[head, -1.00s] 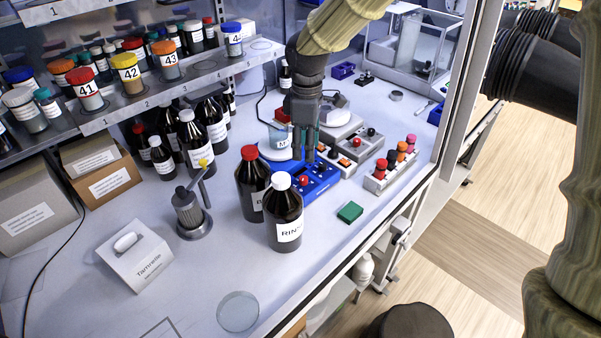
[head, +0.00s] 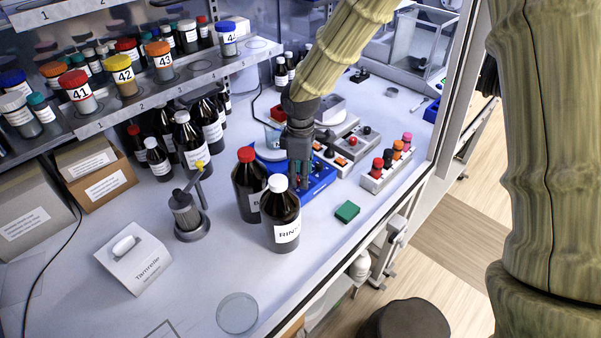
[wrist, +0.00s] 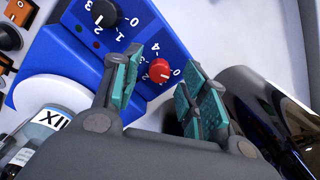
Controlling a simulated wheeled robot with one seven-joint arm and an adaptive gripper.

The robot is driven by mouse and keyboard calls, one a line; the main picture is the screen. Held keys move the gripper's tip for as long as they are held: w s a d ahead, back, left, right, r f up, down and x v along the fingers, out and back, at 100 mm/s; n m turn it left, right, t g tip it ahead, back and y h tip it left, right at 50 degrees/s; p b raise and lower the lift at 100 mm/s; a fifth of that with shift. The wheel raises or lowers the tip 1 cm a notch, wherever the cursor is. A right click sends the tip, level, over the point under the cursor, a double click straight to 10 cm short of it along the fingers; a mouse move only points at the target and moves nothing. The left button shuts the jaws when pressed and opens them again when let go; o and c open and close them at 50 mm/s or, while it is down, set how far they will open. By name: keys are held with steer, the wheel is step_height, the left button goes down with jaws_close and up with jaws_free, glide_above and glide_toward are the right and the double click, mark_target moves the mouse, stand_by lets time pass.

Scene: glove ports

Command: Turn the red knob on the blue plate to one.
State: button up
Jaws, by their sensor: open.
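The blue plate (head: 322,180) lies on the bench behind the two dark bottles; it also shows in the wrist view (wrist: 90,62). The red knob (wrist: 160,70) sits on it with a printed scale; 0, 4 and 3 are readable beside it. A white mark shows on the knob, but I cannot tell surely which number it points to. A black knob (wrist: 104,13) with its own scale is on the same plate. My gripper (wrist: 163,86) is open, its teal pads either side of the red knob in the picture, without clear contact. In the head view my gripper (head: 299,182) hides the red knob.
A white-capped dark bottle (head: 282,222) and a red-capped one (head: 249,190) stand close to the plate's near left side. A green block (head: 347,212) lies to the right.

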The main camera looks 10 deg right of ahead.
steer(key=shift+f, duration=0.65)
jaws_close()
steer(key=shift+m, duration=0.3)
steer(key=m, duration=1.1)
steer(key=shift+w+p, duration=0.1)
steer(key=shift+p, duration=0.2)
stand_by(0.3)
